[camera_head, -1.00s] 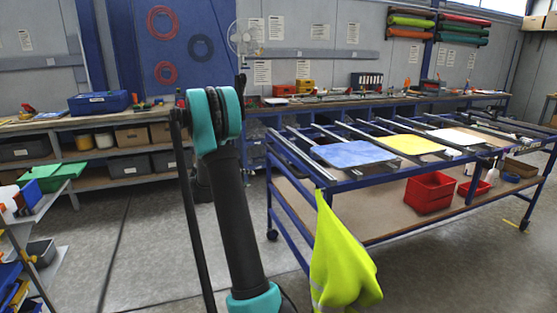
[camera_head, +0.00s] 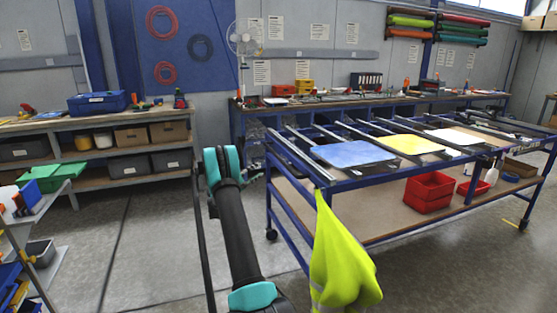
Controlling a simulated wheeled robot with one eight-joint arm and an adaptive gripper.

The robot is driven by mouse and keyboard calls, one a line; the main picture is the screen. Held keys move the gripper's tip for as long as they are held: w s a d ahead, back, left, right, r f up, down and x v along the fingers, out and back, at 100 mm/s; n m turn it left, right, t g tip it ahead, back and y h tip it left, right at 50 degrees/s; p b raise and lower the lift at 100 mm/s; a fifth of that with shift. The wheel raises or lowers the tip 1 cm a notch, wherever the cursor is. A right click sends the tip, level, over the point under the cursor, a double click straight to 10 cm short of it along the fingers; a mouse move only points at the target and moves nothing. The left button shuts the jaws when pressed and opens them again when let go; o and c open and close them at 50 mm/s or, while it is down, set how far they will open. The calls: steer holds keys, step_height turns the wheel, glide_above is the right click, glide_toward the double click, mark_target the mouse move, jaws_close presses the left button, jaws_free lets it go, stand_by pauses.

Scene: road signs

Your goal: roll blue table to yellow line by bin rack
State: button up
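The blue table (camera_head: 268,208) is a blue-framed wheeled bench at centre right, with a lower shelf. A blue, a yellow and a white panel lie on its top rails, and a yellow-green vest hangs at its near left corner. My arm rises from the bottom, just left of the table; its upper joint is near the table's left end. I cannot make out my gripper. A short yellow mark (camera_head: 511,222) shows on the floor by the table's right wheel. A rack with small bins (camera_head: 22,225) stands at the left edge, partly cut off.
A wooden workbench with shelves (camera_head: 100,184) stands at the back left, with a green bin (camera_head: 50,174) in front. Another bench (camera_head: 375,99) runs along the back wall behind the table. Open grey floor (camera_head: 140,235) lies between the left rack and the table.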

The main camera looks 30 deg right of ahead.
mark_target(278, 158)
steer(key=x, duration=1.5)
steer(key=shift+d+r, duration=0.1)
steer(key=shift+d, duration=0.15)
jaws_close()
